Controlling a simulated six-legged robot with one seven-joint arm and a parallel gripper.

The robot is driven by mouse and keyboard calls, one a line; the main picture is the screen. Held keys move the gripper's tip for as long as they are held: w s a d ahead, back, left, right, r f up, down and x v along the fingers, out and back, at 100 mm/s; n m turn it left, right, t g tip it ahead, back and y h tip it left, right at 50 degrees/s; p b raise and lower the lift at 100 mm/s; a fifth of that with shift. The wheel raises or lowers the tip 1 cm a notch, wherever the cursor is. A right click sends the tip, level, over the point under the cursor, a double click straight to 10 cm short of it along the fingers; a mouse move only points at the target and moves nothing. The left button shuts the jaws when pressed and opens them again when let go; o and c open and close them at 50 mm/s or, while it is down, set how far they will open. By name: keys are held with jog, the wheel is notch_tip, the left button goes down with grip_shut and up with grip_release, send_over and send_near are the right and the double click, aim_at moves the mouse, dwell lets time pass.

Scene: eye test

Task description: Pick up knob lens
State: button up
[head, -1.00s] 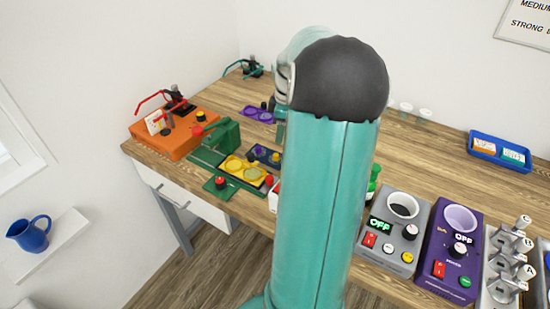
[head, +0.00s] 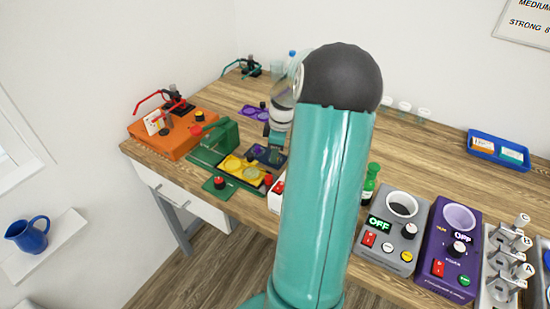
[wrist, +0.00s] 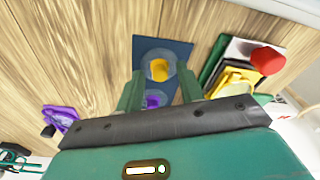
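A dark blue tray (head: 281,163) holds two round pieces, one with a purple middle and one with a yellow middle. I cannot tell which is the knob lens. In the wrist view the tray (wrist: 178,47) lies below my gripper (wrist: 160,76). The yellow-centred piece (wrist: 160,69) shows between the fingertips, and the purple-centred piece (wrist: 152,101) sits nearer the palm. My two green fingers are apart, with nothing clearly held. In the head view my gripper (head: 275,132) hangs just behind the blue tray, partly hidden by my arm.
A green box (head: 222,133) and an orange device (head: 165,138) stand to the left. A green bottle (head: 369,182) and grey device (head: 390,235) are right.

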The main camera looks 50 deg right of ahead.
grip_shut()
